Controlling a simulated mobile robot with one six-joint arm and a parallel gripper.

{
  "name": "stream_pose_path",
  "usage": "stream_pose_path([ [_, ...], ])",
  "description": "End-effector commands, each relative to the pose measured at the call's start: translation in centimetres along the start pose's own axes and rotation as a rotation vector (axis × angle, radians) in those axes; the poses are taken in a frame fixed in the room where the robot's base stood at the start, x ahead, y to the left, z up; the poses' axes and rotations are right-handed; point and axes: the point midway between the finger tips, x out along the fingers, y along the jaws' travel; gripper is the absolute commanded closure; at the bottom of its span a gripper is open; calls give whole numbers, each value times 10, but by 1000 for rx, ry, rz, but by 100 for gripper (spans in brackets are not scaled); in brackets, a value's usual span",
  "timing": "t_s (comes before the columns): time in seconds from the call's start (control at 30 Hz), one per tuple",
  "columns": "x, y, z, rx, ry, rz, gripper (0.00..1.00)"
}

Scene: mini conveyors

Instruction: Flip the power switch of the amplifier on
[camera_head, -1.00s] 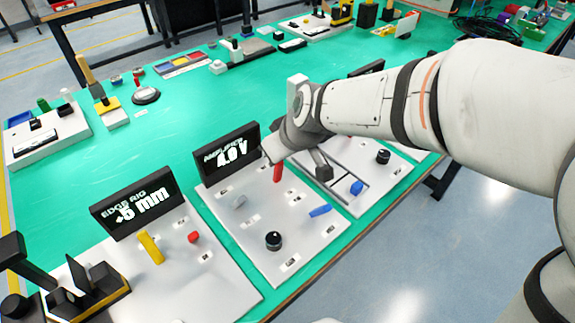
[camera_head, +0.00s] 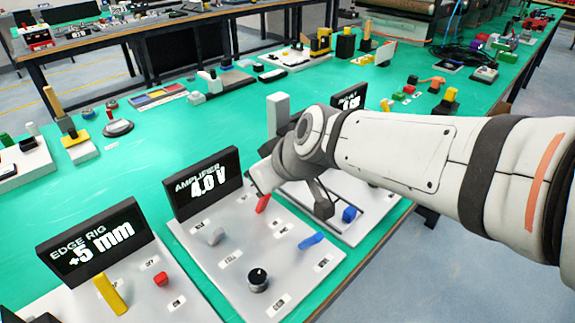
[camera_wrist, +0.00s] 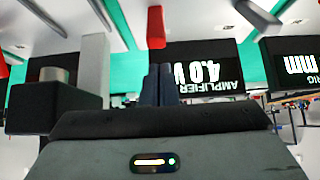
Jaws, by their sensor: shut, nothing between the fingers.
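The amplifier panel (camera_head: 203,264) is a white plate with a black display (camera_head: 203,184) reading AMPLIFIER 4.0 V. It carries a red lever (camera_head: 263,204), a grey lever (camera_head: 216,237), a blue lever (camera_head: 311,239) and a black knob (camera_head: 258,280). The small labels are too blurred to identify the power switch surely. My gripper (camera_wrist: 158,85) is shut and empty, its dark fingertips before the amplifier display in the wrist view. In that upside-down view, a red lever (camera_wrist: 156,27) stands apart from the fingertips. In the head view, my wrist hangs over the panel's back right and hides part of it.
The edge rig (camera_head: 97,240) stands to the left, with a yellow lever (camera_head: 110,294) and a red one. Another panel with a blue lever (camera_head: 349,214) stands to the right, partly behind my arm.

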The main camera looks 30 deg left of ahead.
Motion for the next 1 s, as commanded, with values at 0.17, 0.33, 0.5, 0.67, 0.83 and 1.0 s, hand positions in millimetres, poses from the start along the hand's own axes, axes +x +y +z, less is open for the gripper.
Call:
stream_pose_path([
  [0.17, -2, 0, -2, 0, 0, -1, 100],
  [0.33, -2, 0, -2, 0, 0, -1, 100],
  [0.5, -14, 0, -3, 1, 2, 0, 100],
  [0.67, -43, 2, -4, 1, 4, 2, 100],
  [0.83, -75, 3, -4, 0, 2, 2, 100],
  [1.0, -96, 4, -3, 0, 1, 0, 100],
])
